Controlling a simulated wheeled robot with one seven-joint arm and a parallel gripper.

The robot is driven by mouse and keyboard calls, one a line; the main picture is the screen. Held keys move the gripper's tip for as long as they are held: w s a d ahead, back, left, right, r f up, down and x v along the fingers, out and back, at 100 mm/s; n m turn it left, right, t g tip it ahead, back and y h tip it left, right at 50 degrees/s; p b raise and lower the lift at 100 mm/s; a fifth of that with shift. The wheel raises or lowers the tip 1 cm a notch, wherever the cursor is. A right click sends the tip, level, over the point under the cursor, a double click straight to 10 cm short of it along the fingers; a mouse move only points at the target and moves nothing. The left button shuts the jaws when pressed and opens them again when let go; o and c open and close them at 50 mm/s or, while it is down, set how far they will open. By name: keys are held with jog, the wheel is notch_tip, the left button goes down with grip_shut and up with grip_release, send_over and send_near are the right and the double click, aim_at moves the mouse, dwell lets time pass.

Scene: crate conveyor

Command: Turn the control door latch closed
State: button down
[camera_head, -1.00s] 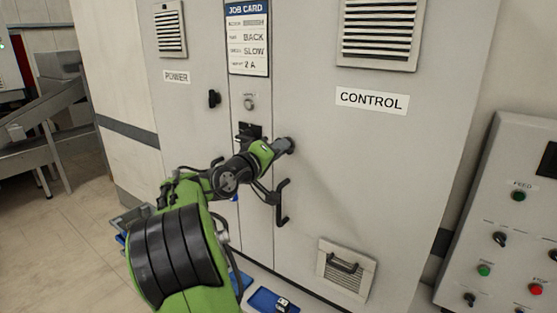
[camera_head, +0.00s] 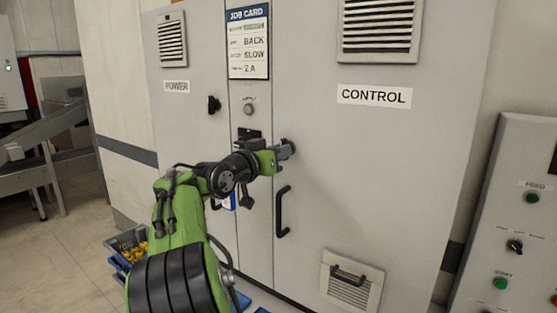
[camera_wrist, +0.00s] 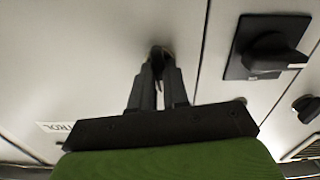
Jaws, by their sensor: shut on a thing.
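The control door (camera_head: 345,160) is a pale grey cabinet panel labelled CONTROL, standing flush with the panel beside it. My gripper (camera_head: 284,150) reaches the door's left edge, above the black handle (camera_head: 283,212). In the wrist view, my gripper (camera_wrist: 159,75) has its two dark fingers shut on the small dark latch (camera_wrist: 158,53) near the door seam. The latch is mostly hidden by the fingers, so its exact angle cannot be told.
A black rotary switch (camera_wrist: 266,48) is on the narrow panel beside the door. The POWER door has a black latch (camera_head: 214,104). A job card (camera_head: 248,42) hangs above. A button panel (camera_head: 515,225) stands at the right. Blue bins are low at the left.

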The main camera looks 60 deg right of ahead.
jog(key=shift+f+m+b, duration=0.1)
jog(key=shift+m+b, duration=0.2)
jog(key=shift+m, duration=0.3)
jog(key=c, duration=1.1)
grip_release()
jog(key=a, duration=0.5)
jog(key=w+a, duration=0.1)
jog(key=a, duration=0.4)
jog(key=w+a, duration=0.1)
jog(key=a, duration=0.4)
jog(key=shift+w+a, duration=0.25)
